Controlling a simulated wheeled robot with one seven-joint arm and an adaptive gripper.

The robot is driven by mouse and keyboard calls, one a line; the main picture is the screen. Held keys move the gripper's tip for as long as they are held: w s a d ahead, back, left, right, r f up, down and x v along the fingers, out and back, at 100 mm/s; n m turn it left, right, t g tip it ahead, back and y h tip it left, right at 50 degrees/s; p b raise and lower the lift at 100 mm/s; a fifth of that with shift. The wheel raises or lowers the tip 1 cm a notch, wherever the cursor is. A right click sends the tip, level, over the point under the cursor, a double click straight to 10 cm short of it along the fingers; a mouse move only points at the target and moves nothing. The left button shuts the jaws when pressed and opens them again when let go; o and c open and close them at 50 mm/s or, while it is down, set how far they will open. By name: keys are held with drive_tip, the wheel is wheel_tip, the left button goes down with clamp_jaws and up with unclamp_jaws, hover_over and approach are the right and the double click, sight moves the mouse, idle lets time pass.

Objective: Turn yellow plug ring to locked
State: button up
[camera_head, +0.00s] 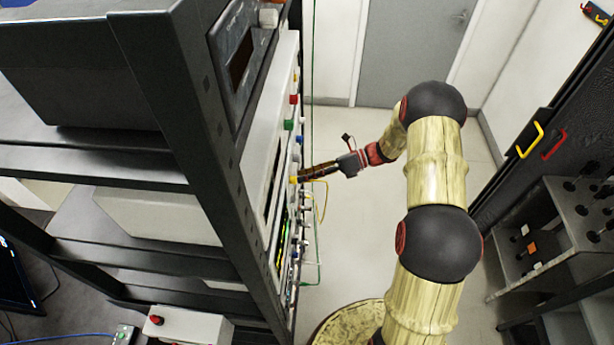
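A small yellow part (293,179), which looks like the yellow plug ring, sits on the front face of the rack instrument in the head view. My gripper (303,175) reaches left from my arm, and its fingertips are at or right beside this yellow part. I cannot tell whether the fingers touch it or are closed around it. The ring's turn position and any locked mark are too small to make out. A thin yellow cable (322,200) hangs in a loop just below the fingers.
A dark rack (195,130) with several instruments fills the left. Green (289,125) and red (293,99) parts sit above the yellow one on the panel. A green cable (312,90) hangs along the panel front. A dark board and shelf (570,230) stand at right. Floor between is clear.

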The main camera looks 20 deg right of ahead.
drive_tip(key=v, duration=1.2)
drive_tip(key=shift+w+f, duration=0.1)
idle(0.4)
